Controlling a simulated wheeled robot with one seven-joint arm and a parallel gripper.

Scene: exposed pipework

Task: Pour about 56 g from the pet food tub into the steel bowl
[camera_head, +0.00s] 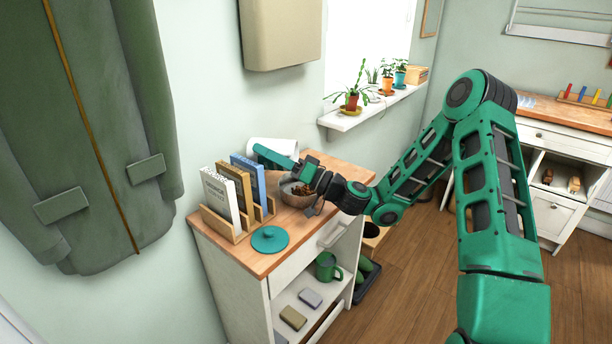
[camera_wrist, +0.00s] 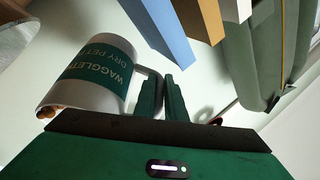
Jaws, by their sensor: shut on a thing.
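The pet food tub (camera_wrist: 92,72), white with a green label, lies tipped in the wrist view. Brown kibble (camera_wrist: 47,112) shows at its mouth, toward the lower left. My gripper (camera_wrist: 162,88) is shut on the tub's handle. In the head view, the tub (camera_head: 273,147) is a white shape behind my green gripper, mostly hidden, above the back of the cabinet top. The steel bowl (camera_head: 296,201) stands on the cabinet top just below my gripper, with brown pieces visible in it. I cannot tell whether kibble is falling.
A wooden rack (camera_head: 228,228) with several books stands left of the bowl. A teal round lid (camera_head: 270,239) lies in front on the cabinet top (camera_head: 240,252). A beige wall box (camera_head: 283,35) hangs above. A green coat (camera_head: 90,130) hangs at left.

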